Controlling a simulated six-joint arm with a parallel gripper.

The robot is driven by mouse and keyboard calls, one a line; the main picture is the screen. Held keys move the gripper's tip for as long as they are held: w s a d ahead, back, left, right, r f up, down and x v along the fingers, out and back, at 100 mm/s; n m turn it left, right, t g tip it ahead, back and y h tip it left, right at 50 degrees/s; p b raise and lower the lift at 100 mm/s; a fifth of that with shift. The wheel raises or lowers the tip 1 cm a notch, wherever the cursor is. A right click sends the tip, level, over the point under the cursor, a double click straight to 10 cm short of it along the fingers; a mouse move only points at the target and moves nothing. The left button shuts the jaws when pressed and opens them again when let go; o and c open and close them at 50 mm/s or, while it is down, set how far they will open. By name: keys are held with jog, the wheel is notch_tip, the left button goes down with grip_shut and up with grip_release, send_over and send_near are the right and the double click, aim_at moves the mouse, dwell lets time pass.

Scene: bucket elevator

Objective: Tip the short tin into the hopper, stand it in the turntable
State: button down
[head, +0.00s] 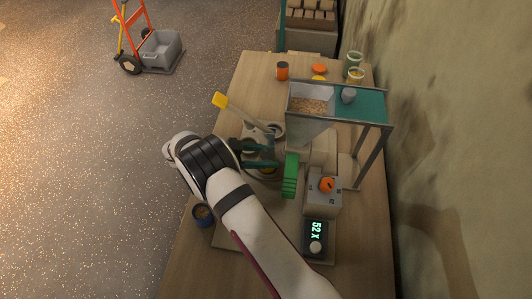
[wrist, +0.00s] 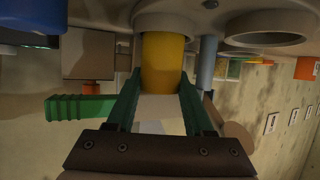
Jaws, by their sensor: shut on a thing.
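My gripper (head: 262,155) is shut on a yellow tin (wrist: 163,62), which stands between its teal fingers in the wrist view. The end of the tin away from my palm sits at or in a pale round cup of the turntable (wrist: 170,20); how deep it is seated I cannot tell. In the head view my wrist and fingers hide most of the tin and part of the turntable (head: 277,130). The hopper (head: 312,104), a grey open box on a frame, holds tan grains and stands beyond my gripper to the right.
A green ribbed part (head: 290,176) is close beside my gripper. A yellow-tipped lever (head: 220,100) rises at left. A box with an orange knob (head: 326,185) and a display (head: 315,233) are nearer. A blue tin (head: 203,215) and an orange tin (head: 282,71) stand on the table.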

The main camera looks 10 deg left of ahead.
jog(key=shift+f, duration=0.2)
jog(key=shift+f, duration=0.25)
dwell(0.3)
jog(key=shift+c, duration=1)
grip_release()
jog(key=shift+v, duration=1.5)
notch_tip(320, 180, up, 11)
